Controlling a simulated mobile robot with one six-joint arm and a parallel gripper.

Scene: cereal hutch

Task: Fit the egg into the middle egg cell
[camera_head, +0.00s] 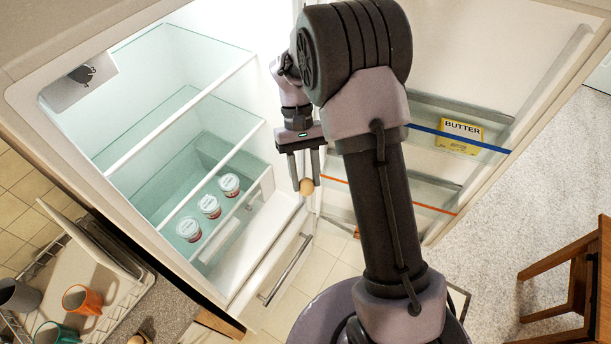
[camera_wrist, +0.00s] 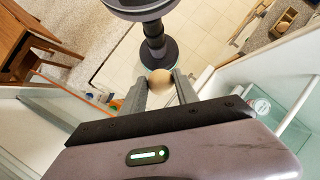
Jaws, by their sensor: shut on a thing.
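A tan egg (camera_head: 306,187) is held between the fingertips of my gripper (camera_head: 304,178), in front of the open fridge near its door side. In the wrist view the egg (camera_wrist: 160,83) sits between the two fingers at their tips, and my gripper (camera_wrist: 160,88) is shut on it. The egg is in the air. I cannot make out the egg cells in either view; my arm hides part of the door's inside.
The fridge door (camera_head: 505,50) stands open at right, with a butter pack (camera_head: 460,136) behind a blue bar and a lower orange bar (camera_head: 435,208). Several yogurt cups (camera_head: 209,206) stand on a glass shelf at left. A dish rack with mugs (camera_head: 82,299) is at lower left. A wooden stool (camera_head: 575,280) stands at right.

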